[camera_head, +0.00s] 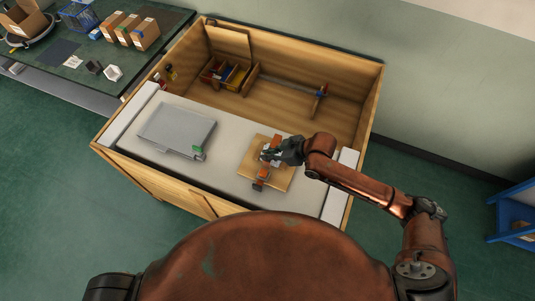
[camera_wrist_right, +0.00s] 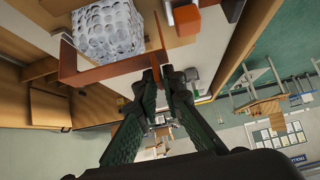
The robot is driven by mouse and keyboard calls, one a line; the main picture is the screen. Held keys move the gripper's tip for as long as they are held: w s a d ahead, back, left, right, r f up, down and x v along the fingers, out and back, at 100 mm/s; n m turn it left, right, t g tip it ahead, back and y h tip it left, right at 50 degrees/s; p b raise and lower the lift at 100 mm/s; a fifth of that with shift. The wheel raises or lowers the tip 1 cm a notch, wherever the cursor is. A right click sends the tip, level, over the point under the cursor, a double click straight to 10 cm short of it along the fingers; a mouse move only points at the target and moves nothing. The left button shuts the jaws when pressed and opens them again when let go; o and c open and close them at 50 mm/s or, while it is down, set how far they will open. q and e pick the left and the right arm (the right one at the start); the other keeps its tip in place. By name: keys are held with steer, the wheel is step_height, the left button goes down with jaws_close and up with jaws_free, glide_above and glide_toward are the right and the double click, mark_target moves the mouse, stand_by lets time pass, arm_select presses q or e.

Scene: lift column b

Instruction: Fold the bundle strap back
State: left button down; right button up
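The bundle (camera_wrist_right: 108,30) is a pale grey cluster of round tube-like ends at the upper left of the right wrist view. In the head view, my right gripper partly covers it on a wooden board (camera_head: 283,181). The strap (camera_wrist_right: 100,72) is a flat orange-brown band that runs beside the bundle and bends upward near my fingertips. My right gripper (camera_wrist_right: 160,76) has its fingers close together on the strap at this bend; it also shows in the head view (camera_head: 268,154) over the board. My left gripper is in neither view.
An orange block (camera_head: 262,175) stands at the board's near side. A grey tray-like panel (camera_head: 175,130) with a green piece (camera_head: 198,149) lies left on the bench top (camera_head: 222,180). Wooden walls and dividers (camera_head: 230,75) rise behind. A blue shelf (camera_head: 515,210) stands far right.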

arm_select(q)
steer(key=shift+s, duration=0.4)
arm_select(e)
jaws_close()
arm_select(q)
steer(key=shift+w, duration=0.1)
